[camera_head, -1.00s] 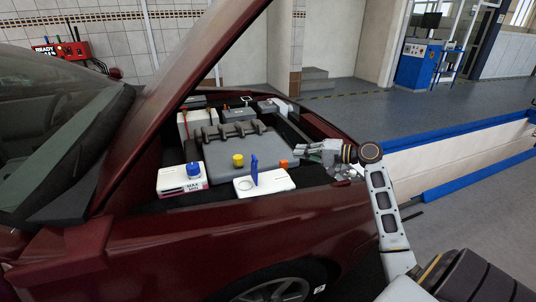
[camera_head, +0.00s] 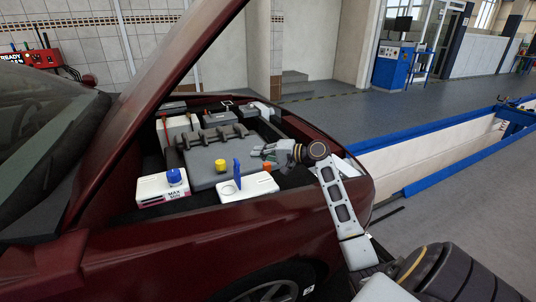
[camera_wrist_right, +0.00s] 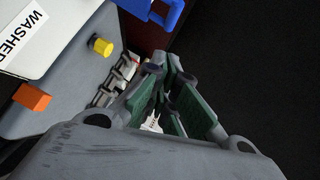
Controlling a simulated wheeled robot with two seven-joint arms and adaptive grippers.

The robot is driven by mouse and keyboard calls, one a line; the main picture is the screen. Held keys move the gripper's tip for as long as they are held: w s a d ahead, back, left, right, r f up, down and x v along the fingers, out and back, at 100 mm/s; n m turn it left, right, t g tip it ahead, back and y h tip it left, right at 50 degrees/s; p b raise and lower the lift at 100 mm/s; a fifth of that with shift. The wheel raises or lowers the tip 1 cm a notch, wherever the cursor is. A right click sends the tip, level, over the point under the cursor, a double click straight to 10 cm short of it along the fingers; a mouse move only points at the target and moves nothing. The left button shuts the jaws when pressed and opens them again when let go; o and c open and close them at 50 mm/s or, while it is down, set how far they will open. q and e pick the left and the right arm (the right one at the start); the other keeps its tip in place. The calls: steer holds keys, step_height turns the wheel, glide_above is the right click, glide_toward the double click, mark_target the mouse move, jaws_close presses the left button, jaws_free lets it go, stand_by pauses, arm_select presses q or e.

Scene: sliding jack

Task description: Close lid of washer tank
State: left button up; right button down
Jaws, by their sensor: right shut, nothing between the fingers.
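The washer tank (camera_head: 262,184) is a white box at the front edge of the engine bay, with a round opening on top. Its blue lid (camera_head: 237,173) stands upright, open, beside the opening. In the right wrist view the tank (camera_wrist_right: 50,35) with its "WASHER" label is at upper left, and part of the blue lid (camera_wrist_right: 170,12) is at the top edge. My right gripper (camera_head: 257,151) is shut and empty, above the engine cover, behind and slightly right of the lid, apart from it. Its fingers (camera_wrist_right: 166,62) also show in the wrist view. My left gripper is out of view.
An orange block (camera_head: 267,167) and a yellow cap (camera_head: 221,165) are near the tank. A white reservoir (camera_head: 160,188) with a blue cap stands to the left. The raised red hood (camera_head: 165,90) slants above the bay's left side.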

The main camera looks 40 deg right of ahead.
mark_target(237, 173)
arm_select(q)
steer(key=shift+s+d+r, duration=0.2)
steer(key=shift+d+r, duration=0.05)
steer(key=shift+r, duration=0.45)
arm_select(e)
steer(key=a, duration=0.2)
steer(key=w+a+f, duration=0.1)
steer(key=a, duration=0.1)
steer(key=shift+w, duration=0.1)
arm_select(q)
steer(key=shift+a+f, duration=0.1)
arm_select(e)
steer(key=shift+w, duration=0.1)
